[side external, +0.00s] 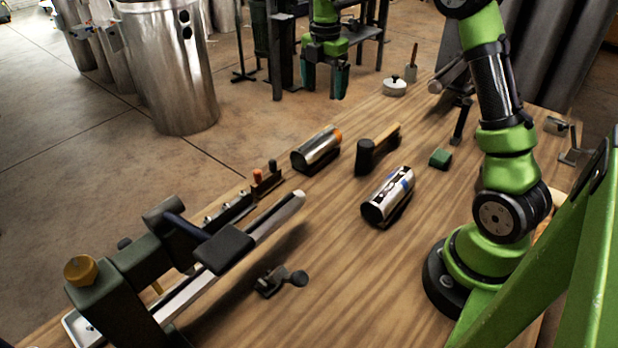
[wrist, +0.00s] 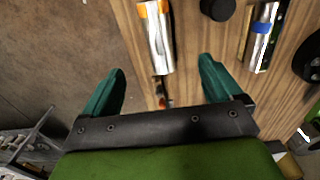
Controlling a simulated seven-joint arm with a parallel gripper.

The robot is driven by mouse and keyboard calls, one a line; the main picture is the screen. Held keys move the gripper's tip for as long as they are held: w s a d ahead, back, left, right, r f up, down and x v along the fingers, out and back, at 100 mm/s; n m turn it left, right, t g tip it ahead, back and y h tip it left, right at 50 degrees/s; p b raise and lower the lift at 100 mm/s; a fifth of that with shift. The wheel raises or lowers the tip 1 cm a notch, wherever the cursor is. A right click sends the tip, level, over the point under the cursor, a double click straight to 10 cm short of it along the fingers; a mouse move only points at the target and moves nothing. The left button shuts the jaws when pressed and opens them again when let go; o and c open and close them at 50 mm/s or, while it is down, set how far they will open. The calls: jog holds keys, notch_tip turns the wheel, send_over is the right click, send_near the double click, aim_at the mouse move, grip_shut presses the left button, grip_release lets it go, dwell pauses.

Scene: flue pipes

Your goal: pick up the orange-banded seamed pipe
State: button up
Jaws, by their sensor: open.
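The orange-banded pipe (side external: 318,150) is a short shiny metal cylinder lying in a dark cradle on the wooden bench, with its orange band at the right end. In the wrist view the pipe (wrist: 158,45) lies beyond my fingertips, roughly between their lines, orange band at the top. Its seam cannot be made out. My gripper (side external: 326,80) hangs above the bench's far side, apart from the pipe. It also shows in the wrist view (wrist: 160,75), where its two green fingers are spread wide with nothing between them. A blue-banded pipe (side external: 388,196) lies in another cradle nearer the camera.
A mallet (side external: 377,148) stands between the two pipes. A green block (side external: 440,158) is to the right. A large bench tool with a long rail (side external: 230,255) fills the left front. A small metal clamp (side external: 280,281) lies in front. A lidded white pot (side external: 395,87) is at the back.

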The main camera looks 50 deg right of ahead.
aim_at(322, 134)
notch_tip(322, 134, down, 11)
jog(key=shift+f, duration=0.15)
jog(key=shift+w+d+f, duration=0.1)
jog(key=shift+d+f, duration=0.1)
jog(key=shift+f, duration=1.15)
jog(key=shift+w+d+f, duration=0.1)
jog(key=shift+d+f, duration=0.1)
jog(key=shift+f, duration=1.15)
jog(key=shift+c, duration=0.3)
jog(key=shift+r, duration=0.1)
jog(key=c, duration=1.2)
